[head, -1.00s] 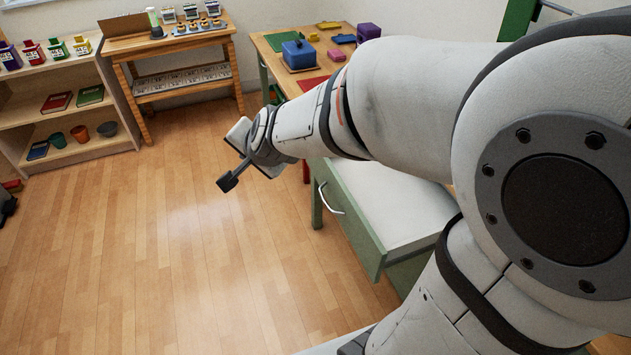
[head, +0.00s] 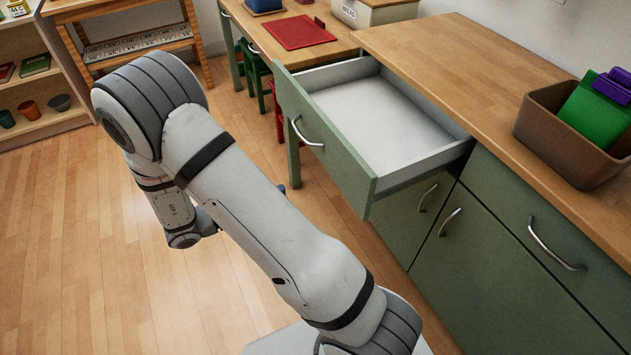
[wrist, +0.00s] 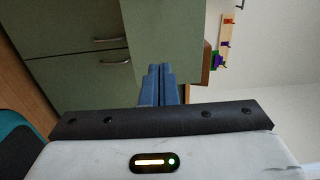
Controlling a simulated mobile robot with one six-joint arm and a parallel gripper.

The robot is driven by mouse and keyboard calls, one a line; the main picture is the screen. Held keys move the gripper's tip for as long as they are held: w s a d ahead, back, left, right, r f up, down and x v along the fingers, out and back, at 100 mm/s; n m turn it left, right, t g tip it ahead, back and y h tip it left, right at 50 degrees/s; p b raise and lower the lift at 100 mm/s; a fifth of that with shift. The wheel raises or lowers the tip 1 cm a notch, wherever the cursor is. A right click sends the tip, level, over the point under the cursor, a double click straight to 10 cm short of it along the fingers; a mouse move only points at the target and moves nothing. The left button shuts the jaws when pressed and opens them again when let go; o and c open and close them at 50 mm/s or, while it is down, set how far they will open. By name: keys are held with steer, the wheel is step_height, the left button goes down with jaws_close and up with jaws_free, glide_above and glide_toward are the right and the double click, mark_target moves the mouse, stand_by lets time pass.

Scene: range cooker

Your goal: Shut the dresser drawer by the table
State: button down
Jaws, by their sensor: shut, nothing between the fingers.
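The dresser drawer (head: 330,150) is pulled well out, with its green front, curved metal handle (head: 306,133) and empty pale inside (head: 375,115) showing in the head view. It stands beside the wooden table. My gripper is mostly hidden behind my arm in the head view; a small blue tip shows left of and below the drawer front, apart from it. In the wrist view the two blue fingers of my gripper (wrist: 158,72) are together and empty. Green fronts with metal handles (wrist: 113,38) show beyond them in a sideways picture.
The table (head: 265,35) with a red mat (head: 297,33) adjoins the dresser top (head: 470,65). A brown bin (head: 570,135) sits on the dresser top. A red chair (head: 276,108) and a green chair (head: 256,75) stand by the table. Bare floor lies left of the drawer.

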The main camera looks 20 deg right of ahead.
mark_target(339, 169)
steer(key=d, duration=1.4)
steer(key=shift+w, duration=0.2)
